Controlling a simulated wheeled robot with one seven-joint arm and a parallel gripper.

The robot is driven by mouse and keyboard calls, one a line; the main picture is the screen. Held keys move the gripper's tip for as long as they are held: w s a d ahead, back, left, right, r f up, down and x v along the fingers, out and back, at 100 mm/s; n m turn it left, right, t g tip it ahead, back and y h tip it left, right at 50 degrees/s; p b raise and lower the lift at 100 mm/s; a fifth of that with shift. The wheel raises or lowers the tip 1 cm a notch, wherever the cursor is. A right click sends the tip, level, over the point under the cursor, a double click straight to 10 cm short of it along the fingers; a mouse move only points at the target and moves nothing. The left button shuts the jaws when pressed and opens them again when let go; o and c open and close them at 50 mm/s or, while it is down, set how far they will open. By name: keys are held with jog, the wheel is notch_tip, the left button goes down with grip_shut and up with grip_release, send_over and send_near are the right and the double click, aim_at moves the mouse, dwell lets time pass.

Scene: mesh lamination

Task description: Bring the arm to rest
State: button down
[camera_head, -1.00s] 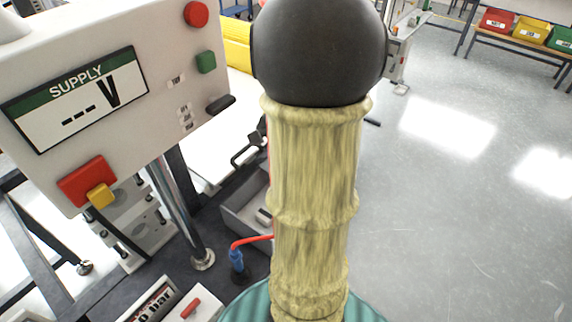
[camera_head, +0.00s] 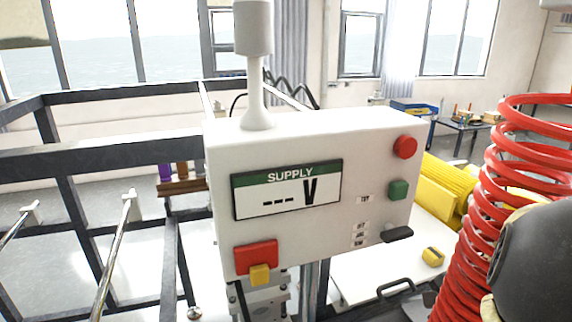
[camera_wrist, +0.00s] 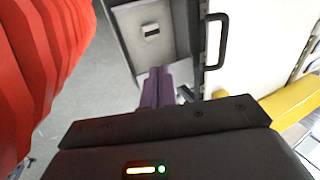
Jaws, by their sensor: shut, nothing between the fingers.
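My gripper (camera_wrist: 159,72) shows only in the wrist view, as two purple fingers pressed together with nothing between them. A grey tray (camera_wrist: 142,20) with a small object in it lies beyond the fingertips. A dark looped handle (camera_wrist: 216,42) on a white surface is to their right. The fingers look clear of both, though the exact gap is hard to judge. In the head view my gripper is out of sight. A dark rounded part of my arm (camera_head: 538,265) shows at the lower right edge.
A white control box (camera_head: 330,225) with a SUPPLY display reading "--- V" stands in the middle of the head view. A red coil (camera_head: 490,200) rises beside my arm. Dark frame bars (camera_head: 90,158) fill the left. A yellow ribbed object (camera_head: 440,190) lies behind the box.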

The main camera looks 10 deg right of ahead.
jog(key=a+f+n, duration=0.2)
jog(key=a+n, duration=0.5)
jog(key=a, duration=0.3)
jog(key=a+f+n+g, duration=0.1)
jog(key=a+f+n, duration=0.2)
jog(key=a+n, duration=0.5)
jog(key=a, duration=0.3)
jog(key=shift+a+f+g+h, duration=0.2)
jog(key=shift+f+g+h, duration=0.1)
jog(key=shift+h, duration=0.1)
jog(key=shift+w, duration=0.1)
jog(key=shift+a, duration=0.1)
